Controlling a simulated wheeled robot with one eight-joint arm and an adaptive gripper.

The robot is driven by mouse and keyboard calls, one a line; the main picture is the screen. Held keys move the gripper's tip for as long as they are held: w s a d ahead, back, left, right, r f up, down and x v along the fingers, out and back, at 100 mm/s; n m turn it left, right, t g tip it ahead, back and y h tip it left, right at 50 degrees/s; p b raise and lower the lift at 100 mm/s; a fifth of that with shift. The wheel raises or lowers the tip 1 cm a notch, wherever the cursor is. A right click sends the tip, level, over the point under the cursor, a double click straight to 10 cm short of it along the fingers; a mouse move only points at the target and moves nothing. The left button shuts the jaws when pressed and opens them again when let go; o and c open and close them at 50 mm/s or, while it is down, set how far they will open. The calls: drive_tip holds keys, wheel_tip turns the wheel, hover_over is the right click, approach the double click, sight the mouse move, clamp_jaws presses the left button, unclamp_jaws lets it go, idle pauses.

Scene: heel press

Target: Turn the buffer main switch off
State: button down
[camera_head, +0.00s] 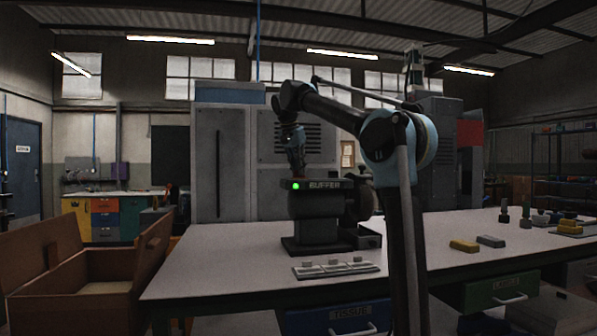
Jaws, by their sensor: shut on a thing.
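The buffer (316,205) is a dark grey machine on the white workbench, with a "BUFFER" label on its front panel. A green light (296,186) glows at the left of that label. A round wheel (366,201) shows at its right side. My gripper (297,172) points down at the top left of the buffer, just above the green light. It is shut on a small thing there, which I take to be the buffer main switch. The fingertips and the switch are too small and dark to make out clearly.
The workbench (215,270) has a pale tray (337,268) in front of the buffer. A yellow block (464,246) and a grey block (491,241) lie to the right. An open brown box (105,270) stands at left. My arm crosses the view's middle.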

drive_tip(key=shift+n, duration=0.3)
drive_tip(key=n, duration=0.1)
drive_tip(key=n+y, duration=0.1)
drive_tip(key=n, duration=0.1)
drive_tip(key=shift+d+n+t+y, duration=0.1)
drive_tip(key=shift+n+t+y, duration=0.2)
drive_tip(key=n+y, duration=0.1)
drive_tip(key=n, duration=0.3)
drive_tip(key=shift+d+n+y, duration=0.15)
drive_tip(key=shift+n+y, duration=0.15)
drive_tip(key=shift+y, duration=0.1)
drive_tip(key=n+y, duration=0.1)
drive_tip(key=n, duration=0.3)
drive_tip(key=shift+d+g, duration=0.1)
drive_tip(key=shift+g, duration=0.3)
drive_tip(key=n, duration=0.2)
drive_tip(key=n+g+y, duration=0.1)
drive_tip(key=n, duration=0.2)
drive_tip(key=shift+w+y, duration=0.15)
drive_tip(key=shift+y, duration=0.15)
drive_tip(key=shift+d+g, duration=0.1)
drive_tip(key=shift+g, duration=0.2)
drive_tip(key=c, duration=1.7)
unclamp_jaws()
drive_tip(key=shift+o, duration=0.2)
